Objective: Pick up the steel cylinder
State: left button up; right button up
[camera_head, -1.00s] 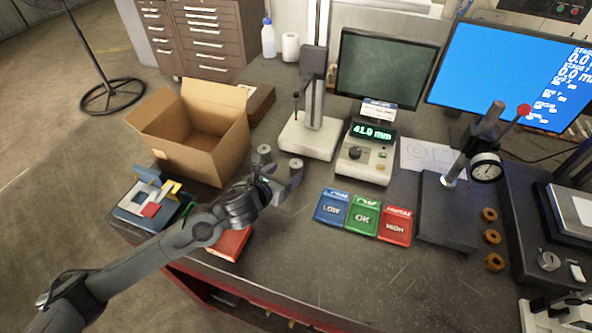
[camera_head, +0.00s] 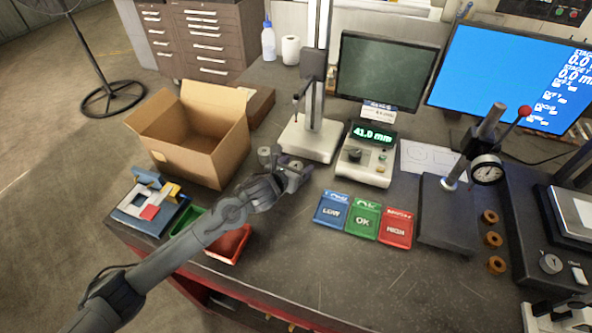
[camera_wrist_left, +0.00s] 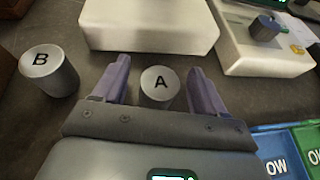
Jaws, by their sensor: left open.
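Two grey steel cylinders stand upright on the bench. The one marked A (camera_wrist_left: 160,82) is between the fingers of my left gripper in the wrist view, with its lower part hidden by the gripper body. In the head view only part of its top (camera_head: 296,164) shows. The one marked B (camera_wrist_left: 50,72) stands apart, to the left of the gripper, and also shows in the head view (camera_head: 265,157). My left gripper (camera_head: 293,174) is open, its purple-grey fingers (camera_wrist_left: 157,82) on either side of A with visible gaps. My right gripper is not in view.
A gauge stand with a white base (camera_head: 309,139) is just behind the cylinders. A readout box (camera_head: 364,158) showing 41.0 mm stands to the right. Blue LOW (camera_head: 332,210), green OK (camera_head: 363,219) and red HIGH (camera_head: 395,229) trays lie in front. An open cardboard box (camera_head: 208,153) is at left.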

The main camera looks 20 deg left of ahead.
pick_arm(q)
grip_shut()
jog(key=shift+r, duration=0.1)
jog(key=shift+r, duration=0.1)
dwell(0.3)
